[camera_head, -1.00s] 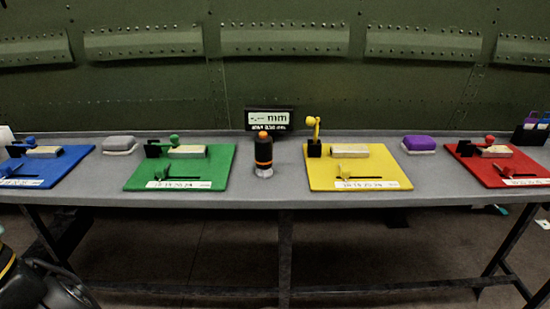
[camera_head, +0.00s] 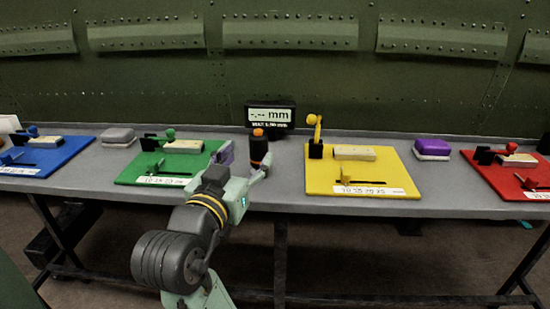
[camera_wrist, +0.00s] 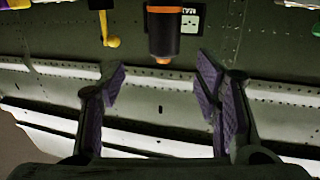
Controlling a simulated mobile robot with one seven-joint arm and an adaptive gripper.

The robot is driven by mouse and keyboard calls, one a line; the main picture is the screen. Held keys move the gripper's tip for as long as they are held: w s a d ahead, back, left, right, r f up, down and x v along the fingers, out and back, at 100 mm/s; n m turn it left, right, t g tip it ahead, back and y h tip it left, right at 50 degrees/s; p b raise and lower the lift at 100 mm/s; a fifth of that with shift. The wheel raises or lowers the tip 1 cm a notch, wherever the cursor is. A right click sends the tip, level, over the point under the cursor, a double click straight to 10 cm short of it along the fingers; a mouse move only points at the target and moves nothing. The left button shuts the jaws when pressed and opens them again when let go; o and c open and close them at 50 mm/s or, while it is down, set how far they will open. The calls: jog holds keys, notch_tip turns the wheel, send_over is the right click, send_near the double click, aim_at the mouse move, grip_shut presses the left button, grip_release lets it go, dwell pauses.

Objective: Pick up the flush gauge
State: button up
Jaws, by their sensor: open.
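The flush gauge appears to be the black upright cylinder with an orange top (camera_head: 259,150), standing on the grey table between the green and yellow boards. My gripper (camera_head: 246,164) is open and empty just in front and to the left of it in the head view, partly covering its lower part. In the wrist view, which is upside down, the gauge (camera_wrist: 163,34) is at the top centre. It lies beyond my open fingertips (camera_wrist: 162,78), roughly in line with the gap between them. No contact shows.
A display (camera_head: 270,116) stands behind the gauge. The green board (camera_head: 130,177) is to the left and the yellow board (camera_head: 400,174) to the right, with a yellow lever (camera_head: 315,128) rising from it. Blue and red boards, a grey block (camera_head: 118,136) and a purple block (camera_head: 432,147) stand farther out.

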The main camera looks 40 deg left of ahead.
aim_at(255, 145)
jog(key=x, duration=0.3)
jog(key=shift+w+a, duration=0.15)
jog(key=shift+w, duration=0.05)
jog(key=shift+a+f+p+x, duration=0.15)
jog(key=shift+p+x, duration=0.25)
jog(key=shift+x, duration=1)
jog(key=shift+a+f+p+x, duration=0.1)
jog(key=shift+f+p+x, duration=0.2)
jog(key=shift+x, duration=1.05)
jog(key=shift+s+r, duration=0.1)
jog(key=shift+c, duration=0.2)
jog(key=c, duration=1.2)
